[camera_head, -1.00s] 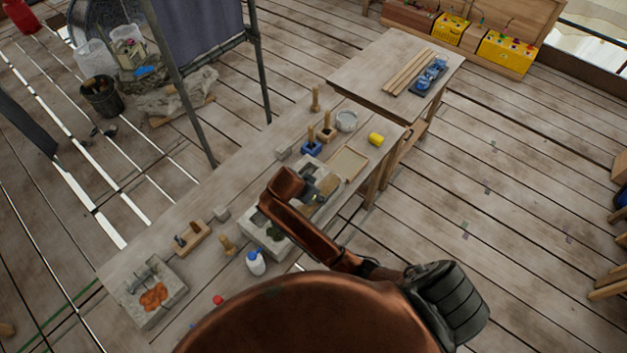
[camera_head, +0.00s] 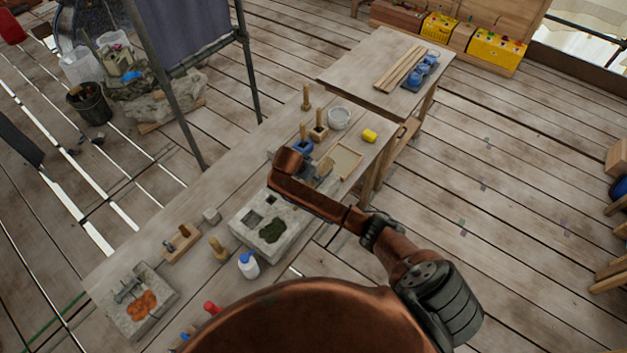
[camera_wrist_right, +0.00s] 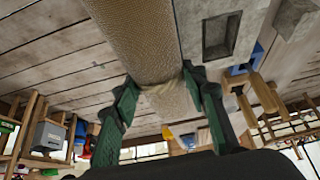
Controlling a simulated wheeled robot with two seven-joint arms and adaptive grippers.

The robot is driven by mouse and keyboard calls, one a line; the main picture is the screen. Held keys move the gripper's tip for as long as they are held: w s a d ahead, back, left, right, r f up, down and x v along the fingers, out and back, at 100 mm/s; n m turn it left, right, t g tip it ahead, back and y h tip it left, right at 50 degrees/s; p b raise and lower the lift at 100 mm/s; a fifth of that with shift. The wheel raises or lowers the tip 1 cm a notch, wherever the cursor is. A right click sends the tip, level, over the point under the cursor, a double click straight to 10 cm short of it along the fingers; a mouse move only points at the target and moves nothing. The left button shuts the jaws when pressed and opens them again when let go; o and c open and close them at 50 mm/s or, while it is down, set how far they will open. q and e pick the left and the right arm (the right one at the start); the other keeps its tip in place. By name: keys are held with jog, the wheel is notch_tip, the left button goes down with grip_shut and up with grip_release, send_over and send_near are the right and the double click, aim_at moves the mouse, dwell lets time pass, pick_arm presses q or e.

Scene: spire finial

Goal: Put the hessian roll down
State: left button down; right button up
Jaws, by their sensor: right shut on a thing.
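My right gripper (camera_wrist_right: 160,88) has its green fingers shut on the hessian roll (camera_wrist_right: 138,38), a tan woven cylinder. In the right wrist view the roll runs from between the fingers up past the top edge. In the head view my copper right arm reaches over the long workbench (camera_head: 170,225); its gripper and the roll cannot be made out clearly there. A grey stone block (camera_head: 245,228) with square recesses, one holding dark green stuff, lies on the bench just below the arm. It shows beside the roll in the wrist view (camera_wrist_right: 240,45). My left gripper is not in view.
A shallow wooden tray (camera_head: 347,160), a grey bowl (camera_head: 339,118) and a yellow cylinder (camera_head: 370,135) lie beyond the arm. A white bottle (camera_head: 249,266), wooden pegs and a stone trough (camera_head: 150,318) stand nearer. Bare bench shows left of the block.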

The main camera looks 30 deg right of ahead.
notch_tip(320, 180, down, 2)
jog(key=shift+d+f+p, duration=0.1)
jog(key=shift+p, duration=0.35)
jog(key=shift+f, duration=0.4)
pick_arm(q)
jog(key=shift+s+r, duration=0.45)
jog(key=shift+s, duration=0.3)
pick_arm(e)
jog(key=shift+f, duration=0.1)
jog(key=o, duration=1.5)
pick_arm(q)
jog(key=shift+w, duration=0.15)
